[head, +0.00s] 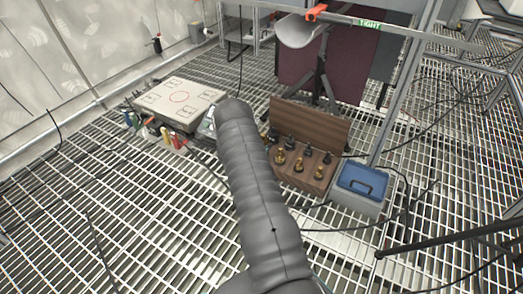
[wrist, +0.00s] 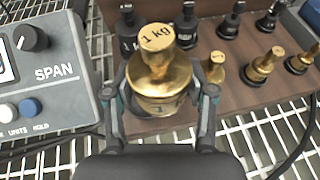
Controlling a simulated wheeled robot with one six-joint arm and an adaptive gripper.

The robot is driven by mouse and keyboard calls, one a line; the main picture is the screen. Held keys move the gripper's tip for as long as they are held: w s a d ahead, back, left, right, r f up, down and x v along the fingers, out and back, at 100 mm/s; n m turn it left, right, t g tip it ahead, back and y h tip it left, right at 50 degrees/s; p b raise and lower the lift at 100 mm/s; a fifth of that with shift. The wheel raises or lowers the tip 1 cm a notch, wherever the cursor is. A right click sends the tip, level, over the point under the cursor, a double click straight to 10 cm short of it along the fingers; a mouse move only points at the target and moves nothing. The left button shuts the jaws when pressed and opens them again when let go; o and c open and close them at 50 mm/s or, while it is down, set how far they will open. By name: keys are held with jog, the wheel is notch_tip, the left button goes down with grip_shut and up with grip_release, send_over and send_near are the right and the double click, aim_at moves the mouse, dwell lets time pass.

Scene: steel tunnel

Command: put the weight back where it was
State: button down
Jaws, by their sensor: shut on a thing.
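A brass weight marked 1 kg (wrist: 168,38) fills the middle of the wrist view, upright. My gripper (wrist: 160,98) is shut on its body, one finger on each side. The wooden weight box (wrist: 245,98) lies behind and to the right. It holds several smaller brass weights (wrist: 262,66) and dark weights (wrist: 186,25). The held weight hides part of the box's left end, so I cannot tell what its place there looks like. In the head view the open box (head: 318,124) stands right of my arm, which hides my gripper and the held weight.
A grey scale panel with a SPAN knob (wrist: 38,82) is close on the left. Cables cross the grating floor.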

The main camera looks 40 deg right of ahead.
jog(key=shift+w+d+f, duration=0.3)
jog(key=shift+w, duration=0.2)
jog(key=shift+w+d+f, duration=0.25)
jog(key=shift+w+f, duration=0.05)
jog(key=shift+w, duration=0.25)
jog(key=shift+w+d+f, duration=0.3)
jog(key=shift+w, duration=0.2)
jog(key=shift+f+b, duration=0.55)
jog(key=shift+f, duration=1.4)
jog(key=shift+f, duration=0.2)
jog(key=shift+c, duration=1.9)
grip_release()
